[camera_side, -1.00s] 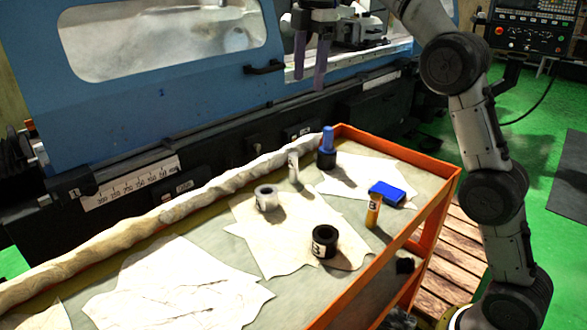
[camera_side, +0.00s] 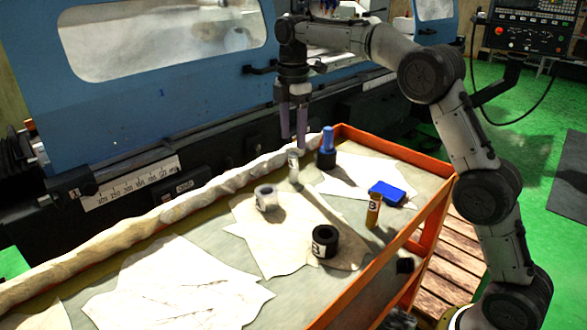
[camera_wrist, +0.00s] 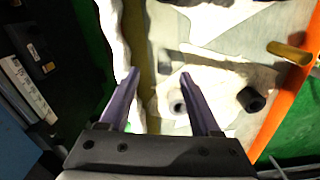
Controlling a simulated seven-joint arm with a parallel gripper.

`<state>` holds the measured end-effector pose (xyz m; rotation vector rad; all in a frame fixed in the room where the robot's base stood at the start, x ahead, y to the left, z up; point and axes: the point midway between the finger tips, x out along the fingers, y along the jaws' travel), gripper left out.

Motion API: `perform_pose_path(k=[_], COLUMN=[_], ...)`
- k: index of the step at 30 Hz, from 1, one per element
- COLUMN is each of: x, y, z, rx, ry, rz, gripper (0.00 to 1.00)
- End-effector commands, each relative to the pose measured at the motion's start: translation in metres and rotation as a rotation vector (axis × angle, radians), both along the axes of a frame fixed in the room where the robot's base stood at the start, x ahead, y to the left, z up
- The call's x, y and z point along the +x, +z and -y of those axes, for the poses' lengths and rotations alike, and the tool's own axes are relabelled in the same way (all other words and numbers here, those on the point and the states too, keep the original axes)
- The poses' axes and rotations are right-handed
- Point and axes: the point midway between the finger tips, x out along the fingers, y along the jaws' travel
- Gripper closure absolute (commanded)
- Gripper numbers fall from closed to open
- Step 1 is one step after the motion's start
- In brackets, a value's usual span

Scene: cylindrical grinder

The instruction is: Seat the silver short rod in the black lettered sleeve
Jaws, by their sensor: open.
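The silver short rod (camera_side: 293,166) stands upright on the table in the side view, with a light label on it. My gripper (camera_side: 292,143) is open and points down, its purple fingertips just above the rod's top in that picture. The black lettered sleeve (camera_side: 325,241) stands nearer the front on a pale sheet, its hole facing up and a white label on its side. In the wrist view the sleeve (camera_wrist: 251,99) lies right of my open fingers (camera_wrist: 160,73). The rod cannot be made out clearly there.
A silver-grey sleeve (camera_side: 266,198) stands left of the black one. A blue rod (camera_side: 327,138) in a dark base is close right of the silver rod. A brass-coloured rod (camera_side: 373,210) and a blue block (camera_side: 388,192) stand near the orange rim (camera_side: 440,190).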

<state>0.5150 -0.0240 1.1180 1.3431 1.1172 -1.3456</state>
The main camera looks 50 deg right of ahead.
Motion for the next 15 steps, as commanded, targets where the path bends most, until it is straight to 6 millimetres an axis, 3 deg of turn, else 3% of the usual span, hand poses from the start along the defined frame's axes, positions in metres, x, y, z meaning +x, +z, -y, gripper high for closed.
perform_pose_path(k=[7, 15], x=[-0.002, -0.007], y=[-0.014, -0.050], z=[-0.002, -0.006], rx=[0.000, 0.000], ry=[0.000, 0.000], rz=[0.001, 0.000], gripper=[0.36, 0.36])
